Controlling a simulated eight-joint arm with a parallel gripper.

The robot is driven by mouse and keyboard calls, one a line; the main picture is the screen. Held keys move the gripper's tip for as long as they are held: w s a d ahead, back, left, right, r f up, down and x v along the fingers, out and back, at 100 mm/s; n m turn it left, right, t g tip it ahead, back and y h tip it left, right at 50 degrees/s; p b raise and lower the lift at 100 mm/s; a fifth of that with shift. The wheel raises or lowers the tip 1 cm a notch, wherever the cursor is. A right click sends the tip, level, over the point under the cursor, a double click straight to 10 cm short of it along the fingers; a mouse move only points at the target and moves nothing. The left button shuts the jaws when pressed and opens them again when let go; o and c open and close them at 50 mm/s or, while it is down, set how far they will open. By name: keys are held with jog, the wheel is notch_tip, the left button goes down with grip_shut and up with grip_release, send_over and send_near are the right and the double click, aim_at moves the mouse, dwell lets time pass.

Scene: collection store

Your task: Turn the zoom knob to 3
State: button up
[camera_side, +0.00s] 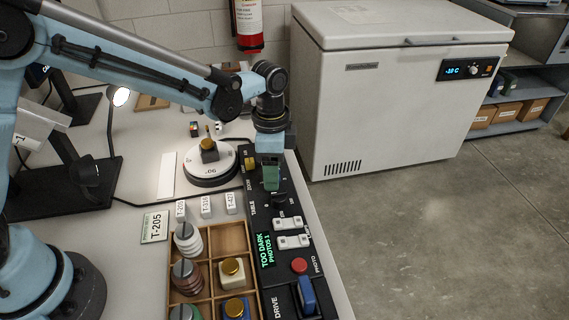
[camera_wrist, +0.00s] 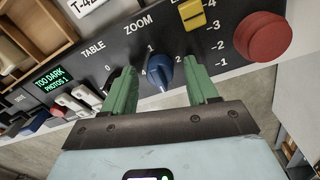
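The blue zoom knob (camera_wrist: 160,72) is on the black control panel (camera_wrist: 215,52) in the wrist view, under the word ZOOM. The marks 1, 2 and 4 show around it; the 3 is not visible. Its narrow end appears to point up towards the 1. My gripper (camera_wrist: 162,70) is open, with one green finger on each side of the knob and gaps between. In the side view my gripper (camera_side: 271,177) points down over the panel and hides the knob.
A yellow slider (camera_wrist: 192,15) and large red button (camera_wrist: 263,37) lie beside the knob. The table knob (camera_wrist: 112,78) is close to one finger. A display (camera_side: 265,249) reads TOO DARK, PHOTOS 1. A turntable (camera_side: 212,178) and wooden tray (camera_side: 207,263) stand left of the panel.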

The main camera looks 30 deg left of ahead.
notch_tip(320, 180, up, 12)
jog(key=shift+w+a, duration=0.15)
jog(key=shift+w, duration=0.15)
dwell(0.4)
jog(key=s+a+n+t, duration=0.7)
jog(key=s+a+n, duration=0.5)
jog(key=s+a, duration=0.1)
jog(key=shift+a+f+t, duration=0.4)
jog(key=shift+a, duration=0.3)
jog(key=shift+s, duration=0.1)
jog(key=shift+c, duration=0.3)
